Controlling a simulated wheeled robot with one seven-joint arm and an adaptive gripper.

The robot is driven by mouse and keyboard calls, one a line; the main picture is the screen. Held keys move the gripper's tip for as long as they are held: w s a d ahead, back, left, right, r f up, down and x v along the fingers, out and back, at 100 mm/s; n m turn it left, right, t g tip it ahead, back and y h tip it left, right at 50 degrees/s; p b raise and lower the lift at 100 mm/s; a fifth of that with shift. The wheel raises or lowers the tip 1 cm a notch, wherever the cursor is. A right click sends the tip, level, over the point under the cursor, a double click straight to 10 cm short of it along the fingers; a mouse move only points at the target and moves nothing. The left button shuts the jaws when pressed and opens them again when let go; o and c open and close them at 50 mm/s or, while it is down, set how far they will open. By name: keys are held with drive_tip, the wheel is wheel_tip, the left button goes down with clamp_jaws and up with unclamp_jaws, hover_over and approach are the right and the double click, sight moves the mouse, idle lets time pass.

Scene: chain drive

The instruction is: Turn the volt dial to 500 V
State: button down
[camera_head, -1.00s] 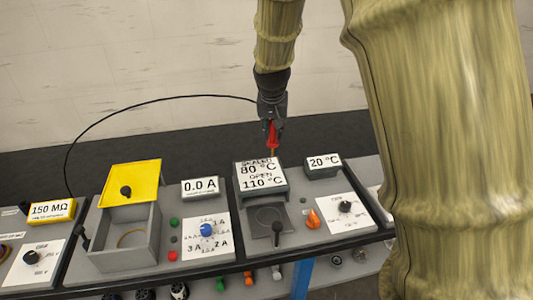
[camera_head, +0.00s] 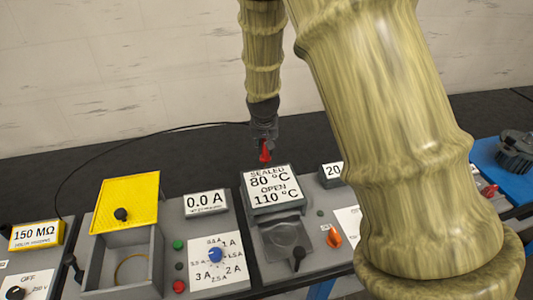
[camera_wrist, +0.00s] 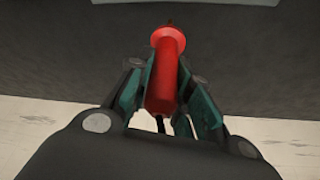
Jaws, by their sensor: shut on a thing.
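The volt dial (camera_head: 15,293) is a black knob on a white plate at the lower left corner of the head view. OFF and 250 V can be read on its plate; the plate is cut by the picture's edge and no 500 V mark is readable. My gripper (camera_head: 264,146) is far from the dial, up and to the right, behind the temperature sign. It is shut on a red probe (camera_head: 266,157) with a dark cable. In the wrist view, my gripper (camera_wrist: 162,88) pinches the red probe (camera_wrist: 165,72) between its two fingers.
The 150 MΩ display (camera_head: 36,234) stands behind the dial. To its right are an open grey box (camera_head: 154,262) with a yellow lid (camera_head: 126,203), a blue ampere dial (camera_head: 215,255) and the temperature sign (camera_head: 270,187). My arm hides much of the right side.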

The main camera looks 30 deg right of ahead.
sight(266, 154)
drive_tip(key=shift+f, duration=0.2)
drive_tip(key=shift+s+f, duration=0.15)
drive_tip(key=shift+s, duration=0.25)
drive_tip(key=f, duration=0.1)
drive_tip(key=f+p, duration=0.1)
drive_tip(key=f, duration=0.1)
drive_tip(key=shift+w, duration=0.3)
drive_tip(key=shift+f, duration=0.25)
drive_tip(key=shift+s+r, duration=0.1)
drive_tip(key=shift+s, duration=0.1)
drive_tip(key=c, duration=1.3)
unclamp_jaws()
drive_tip(key=shift+w, duration=0.1)
